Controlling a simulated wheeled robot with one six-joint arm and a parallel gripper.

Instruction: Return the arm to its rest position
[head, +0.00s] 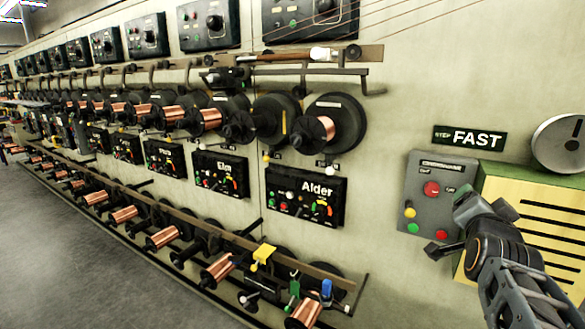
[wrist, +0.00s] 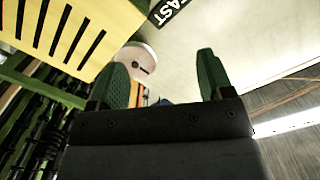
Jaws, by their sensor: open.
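My gripper (head: 462,222) is at the right in the head view, at the end of my dark arm. It is in front of the right edge of a grey control box (head: 428,185) with a red button and green and yellow ones, and it hides part of that box. In the wrist view my gripper's two green fingers (wrist: 160,80) stand wide apart. No object shows held between them.
A yellow slotted cabinet (head: 535,215) stands close to the right of my arm. A FAST sign (head: 470,138) and a grey disc (head: 562,143) are above. Rows of copper spools (head: 222,270) line the wall at left. Bare floor (head: 90,260) shows at lower left.

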